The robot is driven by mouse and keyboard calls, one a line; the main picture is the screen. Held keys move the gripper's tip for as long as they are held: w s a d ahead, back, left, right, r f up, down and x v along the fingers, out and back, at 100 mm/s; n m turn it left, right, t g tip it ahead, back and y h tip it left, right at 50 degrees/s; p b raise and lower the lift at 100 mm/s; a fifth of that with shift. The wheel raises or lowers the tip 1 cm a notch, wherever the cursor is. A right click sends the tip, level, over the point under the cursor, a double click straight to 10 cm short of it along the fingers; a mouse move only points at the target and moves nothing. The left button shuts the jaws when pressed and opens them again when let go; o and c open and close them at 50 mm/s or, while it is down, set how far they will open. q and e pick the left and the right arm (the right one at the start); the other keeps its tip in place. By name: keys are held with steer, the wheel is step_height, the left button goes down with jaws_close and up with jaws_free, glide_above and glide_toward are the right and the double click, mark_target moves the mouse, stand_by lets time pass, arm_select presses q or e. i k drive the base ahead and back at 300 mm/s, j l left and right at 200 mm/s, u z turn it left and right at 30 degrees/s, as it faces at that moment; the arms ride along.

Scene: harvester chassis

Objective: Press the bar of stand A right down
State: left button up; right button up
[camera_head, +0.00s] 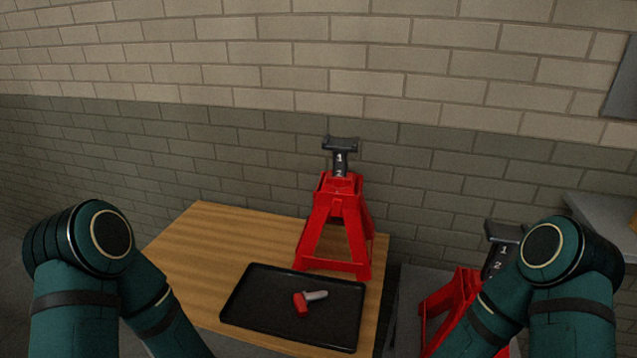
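A red jack stand (337,230) stands upright on the wooden table. Its dark bar (340,158) sticks up out of the top, with a wide saddle head and the numbers 1 and 2 showing. A second red jack stand (452,300) stands lower at the right, partly hidden by my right arm. Its dark bar (497,254) is also raised, with 1 and 2 showing. I see no letter on either stand, so I cannot tell which is A. Both my arms show only as elbows and forearms reaching down; their grippers are below the picture.
A black tray (245,309) lies at the table's front, holding a small red and grey part (303,302). The wooden table (205,235) is clear at its back left. A brick wall (250,130) stands behind. A grey surface (600,217) is at the far right.

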mark_target(504, 238)
steer(key=z, duration=1.15)
